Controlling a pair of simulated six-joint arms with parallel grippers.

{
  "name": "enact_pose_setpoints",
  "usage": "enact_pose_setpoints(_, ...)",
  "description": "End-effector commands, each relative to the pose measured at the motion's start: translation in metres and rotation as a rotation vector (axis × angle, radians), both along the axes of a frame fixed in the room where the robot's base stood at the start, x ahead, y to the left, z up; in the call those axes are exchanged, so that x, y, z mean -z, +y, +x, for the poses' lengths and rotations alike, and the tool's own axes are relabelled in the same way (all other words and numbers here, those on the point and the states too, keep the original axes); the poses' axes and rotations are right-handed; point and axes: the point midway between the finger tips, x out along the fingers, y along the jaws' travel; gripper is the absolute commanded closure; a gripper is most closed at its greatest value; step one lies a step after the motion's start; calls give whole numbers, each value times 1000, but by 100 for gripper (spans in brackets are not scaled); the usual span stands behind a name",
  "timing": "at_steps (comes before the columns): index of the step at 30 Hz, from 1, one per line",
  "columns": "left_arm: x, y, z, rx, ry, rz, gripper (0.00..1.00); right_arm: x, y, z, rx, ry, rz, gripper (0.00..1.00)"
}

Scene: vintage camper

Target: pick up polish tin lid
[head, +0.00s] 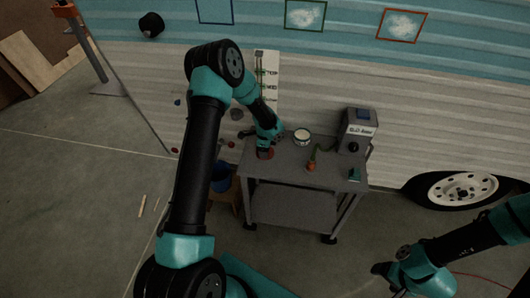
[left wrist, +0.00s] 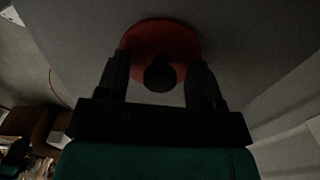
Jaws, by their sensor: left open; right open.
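A red round disc with a dark round knob (left wrist: 160,40), which looks like the polish tin lid, lies on the grey cart top (head: 285,172). In the head view only its red edge (head: 270,155) shows under my left gripper (head: 264,150). In the left wrist view my left gripper (left wrist: 162,82) is open, with a finger on either side of the dark knob; I cannot tell whether they touch it. A round tin with a pale top (head: 302,138) stands behind on the cart. My right gripper (head: 384,270) is open and empty, low at the lower right.
A grey box-shaped device (head: 358,130) stands at the cart's back right. An orange-based item with a green handle (head: 311,161) and a small green block (head: 355,174) are on the cart. The camper wall (head: 330,85) rises behind.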

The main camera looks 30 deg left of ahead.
Motion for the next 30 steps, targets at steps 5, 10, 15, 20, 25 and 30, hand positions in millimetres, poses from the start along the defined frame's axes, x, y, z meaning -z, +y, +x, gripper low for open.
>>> enact_pose_setpoints(5,0,0,0,0,-1,0,39,0,0,0,0,0,0,22)
enact_pose_setpoints(10,0,0,0,0,-1,0,39,0,0,0,0,0,0,22)
enact_pose_setpoints(15,0,0,0,0,0,0,46,0,0,0,0,0,0,22)
enact_pose_setpoints(20,0,0,0,0,0,0,61,0,0,0,0,0,0,22)
enact_pose_setpoints(25,0,0,0,0,0,0,77,0,0,0,0,0,0,22)
enact_pose_setpoints(30,0,0,0,0,0,0,92,0,0,0,0,0,0,22)
